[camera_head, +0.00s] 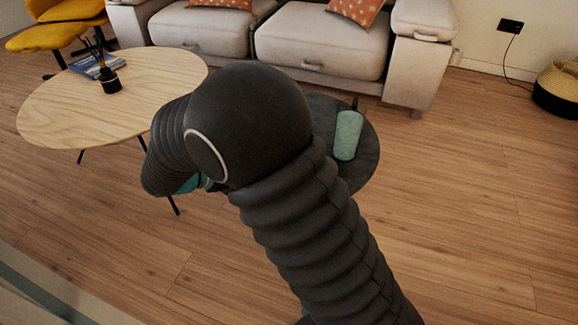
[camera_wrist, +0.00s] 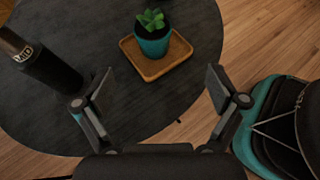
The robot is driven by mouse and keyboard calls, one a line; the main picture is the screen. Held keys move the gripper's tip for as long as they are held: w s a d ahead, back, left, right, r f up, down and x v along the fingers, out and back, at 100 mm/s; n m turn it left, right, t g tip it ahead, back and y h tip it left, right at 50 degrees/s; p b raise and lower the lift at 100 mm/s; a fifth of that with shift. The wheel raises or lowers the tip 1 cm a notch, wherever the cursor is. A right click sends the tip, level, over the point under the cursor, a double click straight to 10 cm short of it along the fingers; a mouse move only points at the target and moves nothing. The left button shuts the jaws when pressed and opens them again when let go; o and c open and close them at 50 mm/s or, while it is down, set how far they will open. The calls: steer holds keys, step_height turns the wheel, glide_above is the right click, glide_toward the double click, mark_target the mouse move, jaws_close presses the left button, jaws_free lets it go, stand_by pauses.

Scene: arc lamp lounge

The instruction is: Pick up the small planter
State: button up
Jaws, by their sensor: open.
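The small planter (camera_wrist: 153,40), a teal pot with a green succulent, stands upright on a square wooden tray (camera_wrist: 133,58) in the wrist view. The tray lies on a dark round table (camera_wrist: 60,115), which also shows in the head view (camera_head: 362,175). My gripper (camera_wrist: 160,88) is open and empty, its two fingers spread wide. The planter shows beyond the fingertips, roughly centred between them and apart from both. In the head view my dark arm covers much of the dark table, and I cannot make out the planter there.
A dark bottle (camera_wrist: 42,64) lies or leans left of the tray in the wrist view. A light wooden table (camera_head: 60,110) holds a dark reed vase (camera_head: 109,82). A sofa (camera_head: 325,55) stands behind.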

steer(key=x, duration=0.7)
steer(key=shift+w+d+f+b, duration=0.15)
steer(key=shift+w+f+b, duration=0.15)
steer(key=shift+w+b, duration=0.05)
steer(key=shift+w+r+b+x, duration=0.1)
steer(key=shift+w+b+x, duration=0.1)
steer(key=shift+x, duration=1.25)
steer(key=shift+w+r+b+x, duration=0.1)
steer(key=shift+w+r+x, duration=0.05)
steer(key=shift+x, duration=1.3)
steer(key=c, duration=1.4)
